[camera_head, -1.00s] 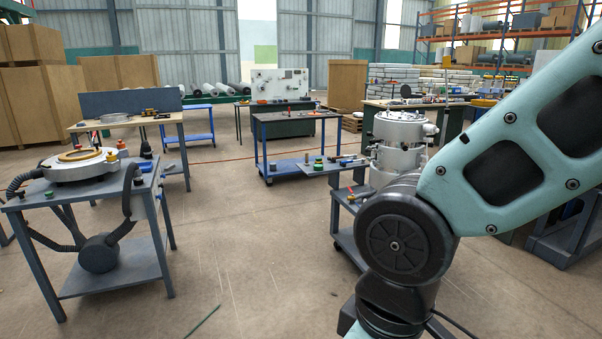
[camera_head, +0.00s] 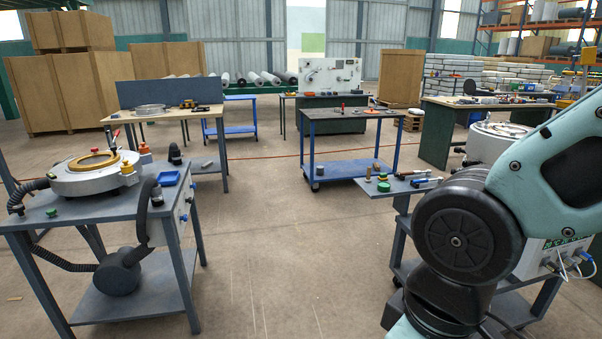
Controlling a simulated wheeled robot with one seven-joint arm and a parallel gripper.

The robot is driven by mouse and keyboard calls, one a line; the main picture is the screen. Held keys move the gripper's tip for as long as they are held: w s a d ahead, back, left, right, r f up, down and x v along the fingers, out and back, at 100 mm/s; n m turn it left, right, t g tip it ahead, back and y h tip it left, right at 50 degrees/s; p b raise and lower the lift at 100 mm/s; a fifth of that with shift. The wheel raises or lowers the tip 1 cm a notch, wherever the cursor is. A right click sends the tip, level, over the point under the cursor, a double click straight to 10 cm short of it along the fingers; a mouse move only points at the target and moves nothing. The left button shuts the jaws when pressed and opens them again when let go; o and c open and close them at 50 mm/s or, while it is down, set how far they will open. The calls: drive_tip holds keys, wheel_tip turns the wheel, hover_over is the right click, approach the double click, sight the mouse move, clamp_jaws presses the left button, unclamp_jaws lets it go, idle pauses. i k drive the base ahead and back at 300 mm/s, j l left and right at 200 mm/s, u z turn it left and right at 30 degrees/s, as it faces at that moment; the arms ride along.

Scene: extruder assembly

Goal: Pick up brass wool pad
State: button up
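I cannot make out a brass wool pad for certain in the head view. A grey table (camera_head: 110,216) at the left carries a round metal fixture (camera_head: 93,183) with a brass-coloured ring on top. A small blue tray (camera_head: 168,178) and a green-lidded item (camera_head: 51,212) are on the same table. Small items, including a green one (camera_head: 383,186) and a brown cylinder (camera_head: 368,173), lie on a grey shelf at the right, too small to identify. My arm fills the right side; my gripper is outside the picture.
A blue-framed workbench (camera_head: 350,116) stands in the middle distance. A wooden-topped bench (camera_head: 135,116) stands behind the left table. A cart with a white box (camera_head: 553,258) is at the right, partly behind my arm. The concrete floor between the left table and my arm is clear.

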sight(383, 176)
drive_tip(key=i, duration=2.6)
drive_tip(key=i+j+z, duration=0.1)
drive_tip(key=i, duration=1.2)
drive_tip(key=i+j+z, duration=0.1)
drive_tip(key=i+z, duration=0.3)
drive_tip(key=k, duration=0.05)
